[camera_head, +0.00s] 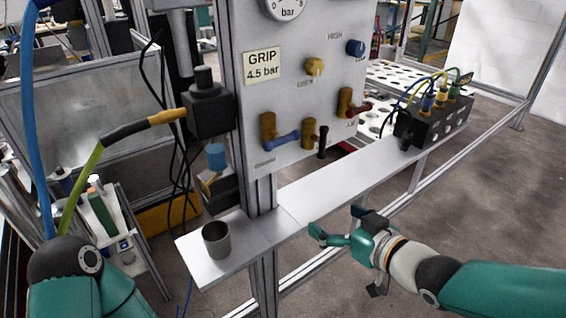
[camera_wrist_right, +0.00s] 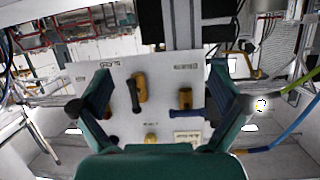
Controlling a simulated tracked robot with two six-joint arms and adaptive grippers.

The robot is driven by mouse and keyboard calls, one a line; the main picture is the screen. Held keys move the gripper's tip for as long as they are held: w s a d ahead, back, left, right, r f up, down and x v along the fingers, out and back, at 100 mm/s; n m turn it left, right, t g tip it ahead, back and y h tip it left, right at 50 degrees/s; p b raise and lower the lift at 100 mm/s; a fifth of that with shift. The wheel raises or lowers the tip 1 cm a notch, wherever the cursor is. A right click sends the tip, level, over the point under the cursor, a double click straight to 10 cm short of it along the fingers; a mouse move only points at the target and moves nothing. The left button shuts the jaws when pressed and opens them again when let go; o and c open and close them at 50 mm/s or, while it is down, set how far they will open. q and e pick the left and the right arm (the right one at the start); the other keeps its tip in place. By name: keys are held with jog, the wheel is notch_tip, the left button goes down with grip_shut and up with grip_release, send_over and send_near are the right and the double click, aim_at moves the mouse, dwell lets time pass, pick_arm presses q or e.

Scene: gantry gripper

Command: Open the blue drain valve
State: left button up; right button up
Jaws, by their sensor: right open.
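The blue drain valve (camera_head: 285,138) is at the lower left of the grey panel, with a brass body and a blue lever lying roughly sideways. In the right wrist view its blue lever (camera_wrist_right: 188,113) shows right of centre, picture upside down. My right gripper (camera_head: 338,224) is open and empty, in front of the shelf and below the panel, apart from the valve. In the right wrist view its fingers spread left and right, with the panel seen between them. My left arm shows at the lower left; its gripper is out of view.
A black-handled valve (camera_head: 322,142) is close right of the blue one; a red-handled valve (camera_head: 347,102) is further right. A yellow knob (camera_head: 314,66) and a blue knob (camera_head: 355,48) sit above. The shelf (camera_head: 318,195) holds a grey cup (camera_head: 216,240) and a black connector block (camera_head: 435,118).

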aim_at(282, 144)
jog(key=s+r+n+t+y+b, duration=0.25)
jog(key=s+r+n, duration=0.2)
jog(key=r, duration=0.75)
jog(key=shift+m+y, duration=0.25)
jog(key=shift+m, duration=0.1)
jog(key=x, duration=1.7)
jog(key=shift+s+a+r+p, duration=0.15)
jog(key=shift+a+r+p, duration=0.1)
jog(key=shift+p, duration=0.15)
pick_arm(q)
notch_tip(282, 144, down, 3)
jog(key=shift+r, duration=0.1)
pick_arm(e)
jog(key=shift+d, duration=0.1)
jog(key=c, duration=0.9)
pick_arm(q)
jog(key=shift+f, duration=0.2)
